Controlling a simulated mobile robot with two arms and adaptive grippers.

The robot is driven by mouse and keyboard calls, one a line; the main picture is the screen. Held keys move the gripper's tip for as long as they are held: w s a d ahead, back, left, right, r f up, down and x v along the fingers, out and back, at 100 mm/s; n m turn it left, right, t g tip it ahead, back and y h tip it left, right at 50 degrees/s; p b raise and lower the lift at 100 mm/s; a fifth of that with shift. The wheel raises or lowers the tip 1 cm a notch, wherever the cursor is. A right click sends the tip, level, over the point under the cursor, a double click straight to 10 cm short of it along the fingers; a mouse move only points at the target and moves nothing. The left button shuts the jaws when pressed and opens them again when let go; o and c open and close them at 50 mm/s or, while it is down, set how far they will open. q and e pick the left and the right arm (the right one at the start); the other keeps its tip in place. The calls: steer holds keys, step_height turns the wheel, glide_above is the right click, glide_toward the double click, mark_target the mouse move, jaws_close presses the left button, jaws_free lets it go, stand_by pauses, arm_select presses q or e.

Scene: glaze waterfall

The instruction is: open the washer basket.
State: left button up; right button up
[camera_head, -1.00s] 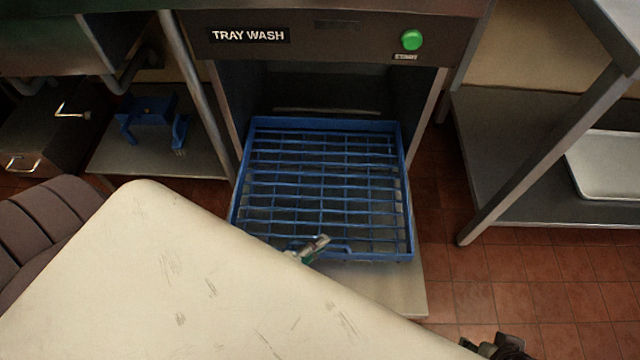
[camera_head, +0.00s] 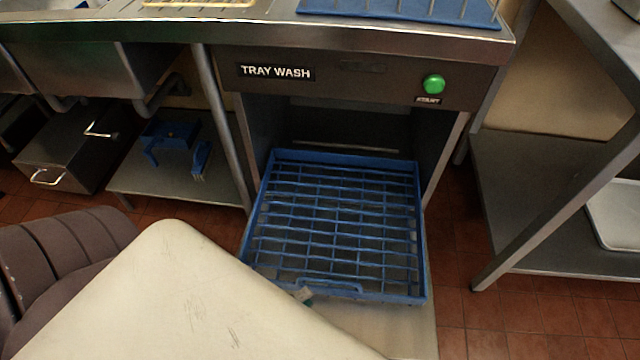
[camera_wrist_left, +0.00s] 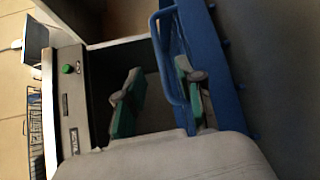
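The washer basket (camera_head: 421,240) is a blue wire-grid rack. It is pulled well out of the tray washer (camera_head: 350,82), over a light ledge, with its back edge by the opening. A blue loop handle (camera_head: 330,287) sits on its front edge. My left gripper (camera_head: 305,294) is mostly hidden behind my pale arm; only a small green tip shows by the handle. In the left wrist view, my left gripper (camera_wrist_left: 160,77) has its green-padded fingers spread. The blue handle (camera_wrist_left: 158,45) is beside the right-hand finger, and the basket wall (camera_wrist_left: 205,45) is beyond. My right gripper is out of view.
A green start button (camera_head: 434,84) is on the washer front. A metal shelf (camera_head: 530,200) stands right, and a low shelf (camera_head: 150,183) with blue parts is left. Red tiled floor (camera_head: 500,318) is clear right of the basket.

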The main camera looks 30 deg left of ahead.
arm_select(q)
steer(key=shift+v, duration=1.7)
steer(key=shift+s, duration=0.1)
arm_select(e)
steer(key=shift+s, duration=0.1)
